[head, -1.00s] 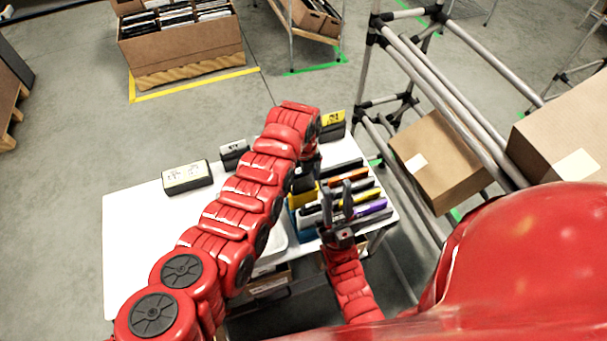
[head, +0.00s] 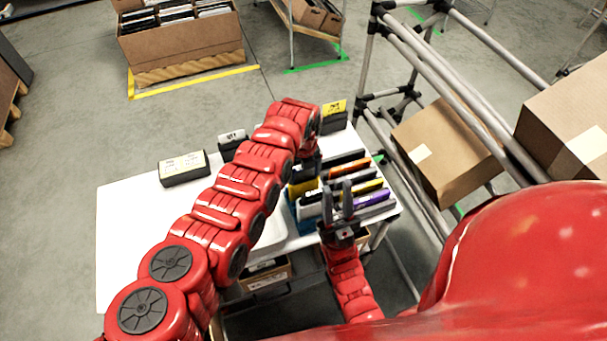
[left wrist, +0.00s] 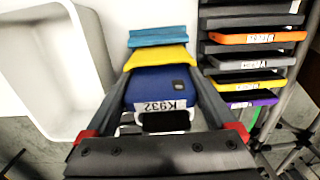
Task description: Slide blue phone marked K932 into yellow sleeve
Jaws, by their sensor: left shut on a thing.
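The blue phone (left wrist: 160,85), with an upside-down K932 label, is between the fingers of my left gripper (left wrist: 161,88) in the left wrist view. The gripper is shut on it. The yellow sleeve (left wrist: 160,57) is just beyond the phone's far end, with a teal item behind it. I cannot tell whether the phone's end is inside the sleeve. In the head view the sleeve (head: 302,188) shows partly beneath my left arm, whose hand is mostly hidden. My right gripper (head: 338,202) is open and empty, fingers up, in front of the row of phones.
A row of upright phones with orange, yellow and purple edges (head: 370,198) stands right of the sleeve. A white tray (left wrist: 92,40) lies left of it. Labelled dark boxes (head: 184,168) stand on the white table (head: 130,230). A pipe rack with cartons (head: 446,155) is at the right.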

